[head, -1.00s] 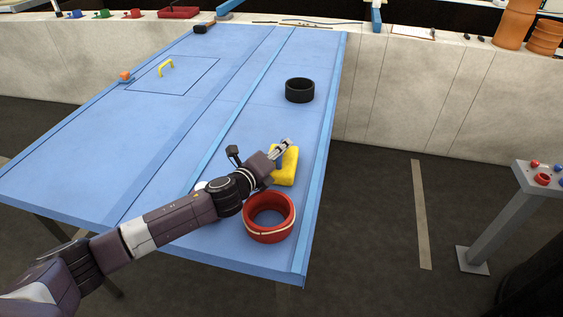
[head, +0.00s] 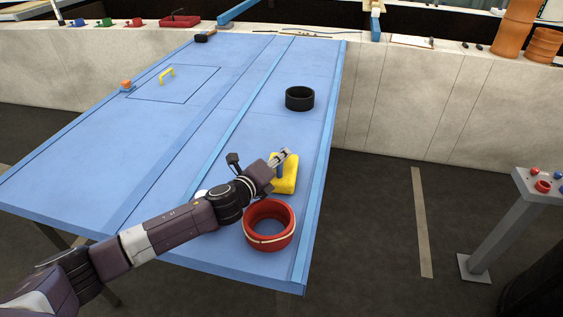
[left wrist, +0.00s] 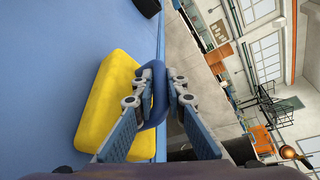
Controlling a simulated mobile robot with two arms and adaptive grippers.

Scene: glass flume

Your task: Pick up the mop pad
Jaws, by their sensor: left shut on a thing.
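The mop pad is a yellow block (head: 286,180) with a blue handle, near the right edge of the blue table top (head: 160,150). In the left wrist view its yellow body (left wrist: 108,98) lies left of the fingers, and the blue handle (left wrist: 154,97) stands between them. My left gripper (head: 281,158) is over the pad, shut on the handle; it also shows in the wrist view (left wrist: 157,85). The pad appears to rest on the table; a small lift cannot be told. My right gripper is out of view.
A red ring (head: 250,232) with a pale band stands just in front of the pad. A black ring (head: 300,101) stands farther back. A yellow handle (head: 167,74) and an orange cube (head: 127,86) are at the far left. The table's raised right edge is close by.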

